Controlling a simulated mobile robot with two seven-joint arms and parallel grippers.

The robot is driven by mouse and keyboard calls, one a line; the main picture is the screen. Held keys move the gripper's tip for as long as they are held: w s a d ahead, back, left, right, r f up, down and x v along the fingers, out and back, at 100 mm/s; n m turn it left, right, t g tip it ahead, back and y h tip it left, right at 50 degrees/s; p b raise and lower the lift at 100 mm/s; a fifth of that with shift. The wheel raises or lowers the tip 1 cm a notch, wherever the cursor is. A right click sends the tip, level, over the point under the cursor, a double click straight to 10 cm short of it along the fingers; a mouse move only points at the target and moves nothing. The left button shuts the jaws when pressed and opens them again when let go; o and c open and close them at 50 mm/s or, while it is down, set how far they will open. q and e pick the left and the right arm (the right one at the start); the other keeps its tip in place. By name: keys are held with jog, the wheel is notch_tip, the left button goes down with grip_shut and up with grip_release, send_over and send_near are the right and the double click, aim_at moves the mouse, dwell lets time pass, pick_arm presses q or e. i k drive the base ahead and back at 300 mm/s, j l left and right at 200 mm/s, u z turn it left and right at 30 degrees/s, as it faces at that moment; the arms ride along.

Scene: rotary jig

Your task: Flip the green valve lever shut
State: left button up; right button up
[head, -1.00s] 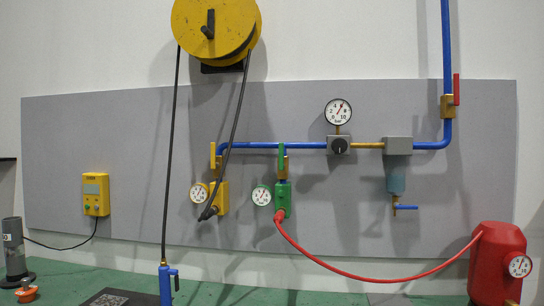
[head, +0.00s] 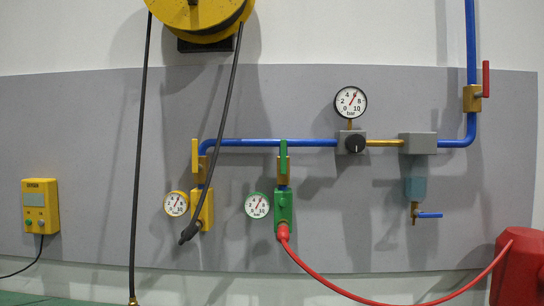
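The green valve lever (head: 283,157) stands upright in the head view, in line with the short vertical drop below the blue pipe (head: 268,143). Its brass valve body shows just behind it. Below it is a green coupling block (head: 284,207) with a green-rimmed gauge (head: 257,205) on its left. A red hose (head: 325,286) leaves the block's lower end. Neither of my grippers shows in the head view.
A yellow lever (head: 195,156) stands upright to the left, with a black hose (head: 229,110) hanging close by from a yellow reel (head: 201,16). A red lever (head: 486,79) is at upper right. A regulator (head: 351,143) and red tank (head: 518,267) are on the right.

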aim_at(283, 142)
jog(key=k+j+u, duration=0.1)
jog(key=j+u, duration=0.3)
jog(key=j, duration=1.55)
